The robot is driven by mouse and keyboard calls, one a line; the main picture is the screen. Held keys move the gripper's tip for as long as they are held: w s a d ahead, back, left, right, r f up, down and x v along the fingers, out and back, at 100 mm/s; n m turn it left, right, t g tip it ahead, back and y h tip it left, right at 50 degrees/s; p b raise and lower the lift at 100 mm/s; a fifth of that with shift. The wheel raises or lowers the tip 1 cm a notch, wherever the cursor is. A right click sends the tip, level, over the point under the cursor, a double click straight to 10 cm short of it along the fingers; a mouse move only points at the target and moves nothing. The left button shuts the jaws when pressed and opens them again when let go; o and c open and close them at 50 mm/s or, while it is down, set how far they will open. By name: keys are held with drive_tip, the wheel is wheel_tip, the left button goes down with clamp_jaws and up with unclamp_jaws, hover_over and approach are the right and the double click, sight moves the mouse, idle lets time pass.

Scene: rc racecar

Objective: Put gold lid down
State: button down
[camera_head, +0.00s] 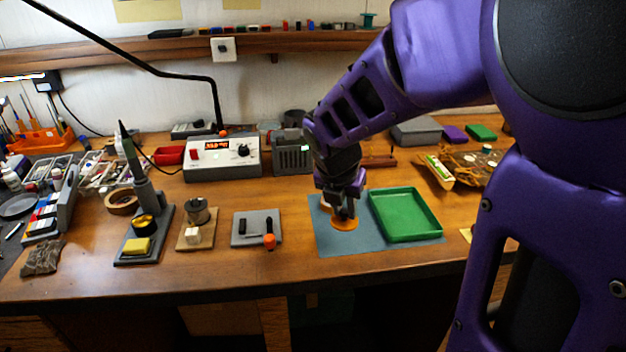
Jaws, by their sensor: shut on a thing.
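My gripper (343,212) points down over the blue-grey mat (330,246). It is shut on a round orange-gold disc that looks like the gold lid (344,224). The lid lies about flat below the fingers, left of the green tray (433,212). The fingers hide part of its top. I cannot tell from this view whether the lid touches the mat or is just above it.
The green tray looks empty on the mat's right side. A grey plate with an orange-knobbed part (269,241) lies to the left. A soldering station (222,158) stands behind. Bare mat shows in front of the lid. The table's front edge is close.

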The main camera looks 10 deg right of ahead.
sight(341, 226)
wheel_tip(341, 226, down, 6)
drive_tip(key=shift+f+b, duration=0.25)
drive_tip(key=shift+b, duration=0.7)
drive_tip(key=shift+f, duration=0.2)
drive_tip(key=c, duration=0.7)
unclamp_jaws()
drive_tip(key=shift+c, duration=0.2)
drive_tip(key=shift+r, duration=0.15)
